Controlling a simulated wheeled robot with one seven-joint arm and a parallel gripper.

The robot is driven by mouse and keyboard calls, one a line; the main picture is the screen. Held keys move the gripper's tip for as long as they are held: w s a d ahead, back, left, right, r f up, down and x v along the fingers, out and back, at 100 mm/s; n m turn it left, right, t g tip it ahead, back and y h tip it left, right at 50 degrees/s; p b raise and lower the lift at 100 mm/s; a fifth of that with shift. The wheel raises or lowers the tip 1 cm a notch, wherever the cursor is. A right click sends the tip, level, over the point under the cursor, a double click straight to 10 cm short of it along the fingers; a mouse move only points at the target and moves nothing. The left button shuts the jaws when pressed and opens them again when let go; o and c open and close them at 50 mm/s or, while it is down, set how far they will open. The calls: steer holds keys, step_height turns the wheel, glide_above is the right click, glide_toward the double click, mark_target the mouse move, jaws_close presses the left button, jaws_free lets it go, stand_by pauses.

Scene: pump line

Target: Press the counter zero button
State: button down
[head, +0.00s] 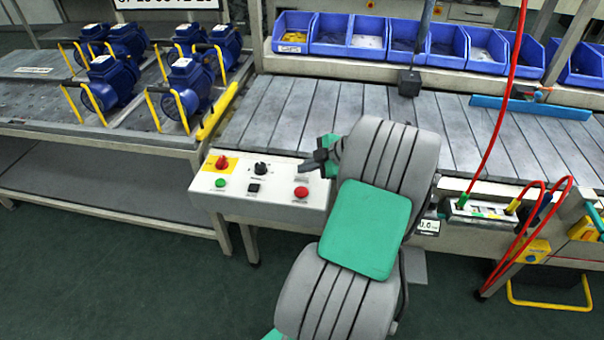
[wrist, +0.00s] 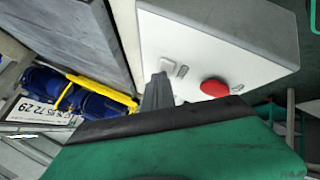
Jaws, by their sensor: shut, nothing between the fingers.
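A white control panel (head: 262,182) stands at the front edge of the bench. It carries a red knob on a yellow plate (head: 221,163), a green button (head: 221,183), a black selector (head: 261,169), a black square button (head: 254,188) and a red button (head: 301,192). Their labels are too small to read, so I cannot tell which one is the counter zero button. My gripper (head: 305,168) is shut and empty over the panel's right end, behind the red button. In the wrist view the shut fingers (wrist: 158,92) point at the panel, left of the red button (wrist: 214,87).
Blue pumps (head: 110,84) with yellow handles stand on the left table. A slatted conveyor (head: 290,110) runs behind the panel, with blue bins (head: 368,37) above. Red hoses (head: 505,95) hang at right. A small display (head: 429,226) sits right of my arm.

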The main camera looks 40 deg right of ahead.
mark_target(306, 175)
steer(key=shift+r, duration=0.75)
steer(key=shift+r, duration=0.1)
steer(key=shift+r+p, duration=1.35)
steer(key=shift+r, duration=1.1)
